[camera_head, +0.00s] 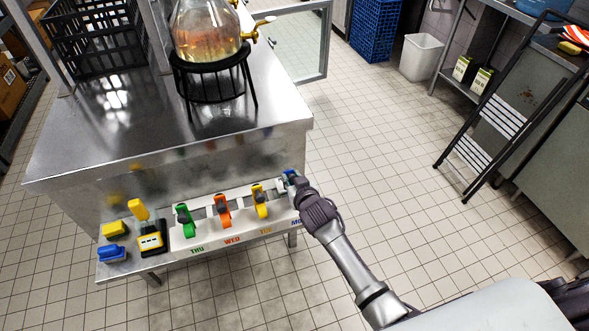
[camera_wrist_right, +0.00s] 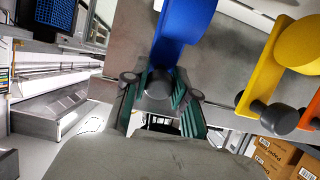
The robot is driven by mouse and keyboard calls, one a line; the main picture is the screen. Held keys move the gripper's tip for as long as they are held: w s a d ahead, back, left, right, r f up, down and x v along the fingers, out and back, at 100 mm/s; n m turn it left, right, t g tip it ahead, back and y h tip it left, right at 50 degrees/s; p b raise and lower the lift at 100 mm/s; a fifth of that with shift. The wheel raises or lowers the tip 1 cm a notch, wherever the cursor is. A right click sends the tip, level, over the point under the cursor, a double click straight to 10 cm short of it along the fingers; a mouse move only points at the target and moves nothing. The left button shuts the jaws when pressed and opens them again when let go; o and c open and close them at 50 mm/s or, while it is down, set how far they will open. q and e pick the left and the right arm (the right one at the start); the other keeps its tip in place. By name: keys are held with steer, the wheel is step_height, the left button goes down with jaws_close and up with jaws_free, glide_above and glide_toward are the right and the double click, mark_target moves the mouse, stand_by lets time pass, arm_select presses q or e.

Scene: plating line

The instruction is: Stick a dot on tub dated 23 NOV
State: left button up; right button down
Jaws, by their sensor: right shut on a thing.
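A white rack (camera_head: 237,220) on the steel stand's front ledge carries coloured dot dispensers above the labels THU, WED, TUE and a partly hidden MON. The dispensers are green (camera_head: 185,220), orange (camera_head: 222,211), yellow (camera_head: 259,201) and blue (camera_head: 291,175). My right gripper (camera_head: 293,183) is at the blue dispenser at the rack's right end. In the wrist view, the fingers of my right gripper (camera_wrist_right: 160,93) are shut around the grey lower end of the blue dispenser (camera_wrist_right: 186,22). The yellow dispenser (camera_wrist_right: 263,80) is beside it. No tub dated 23 NOV can be made out. My left gripper is out of view.
Left of the rack lie a yellow-black device (camera_head: 150,240), a blue item (camera_head: 111,253) and a yellow block (camera_head: 114,229). A round flask (camera_head: 206,35) stands on a black stand above. A folded step ladder (camera_head: 490,125) is at right. The tiled floor between is clear.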

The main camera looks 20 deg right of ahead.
mark_target(289, 172)
steer(key=w+g+p, duration=0.2)
steer(key=g+p, duration=0.1)
steer(key=shift+w+r, duration=0.1)
steer(key=shift+w, duration=0.05)
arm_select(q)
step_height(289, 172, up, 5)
arm_select(e)
steer(key=shift+w+f+g+p, duration=0.35)
steer(key=shift+w+f+g, duration=0.15)
steer(key=shift+w+g, duration=0.25)
steer(key=shift+w+a+f+g, duration=0.1)
steer(key=shift+w+f+g, duration=0.15)
steer(key=shift+g, duration=0.3)
steer(key=shift+w+f+g+b, duration=0.45)
steer(key=shift+f+g+b, duration=0.15)
steer(key=shift+g+b, duration=0.25)
steer(key=shift+w+f+g+b, duration=0.1)
steer(key=shift+f+g+b, duration=0.2)
steer(key=shift+f, duration=0.15)
steer(key=shift+w+f+b, duration=0.3)
steer(key=shift+f+b, duration=0.1)
steer(key=shift+b, duration=0.6)
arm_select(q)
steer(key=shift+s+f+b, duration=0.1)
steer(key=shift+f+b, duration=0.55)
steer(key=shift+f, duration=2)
arm_select(e)
steer(key=shift+w+f, duration=0.4)
steer(key=shift+f, duration=0.15)
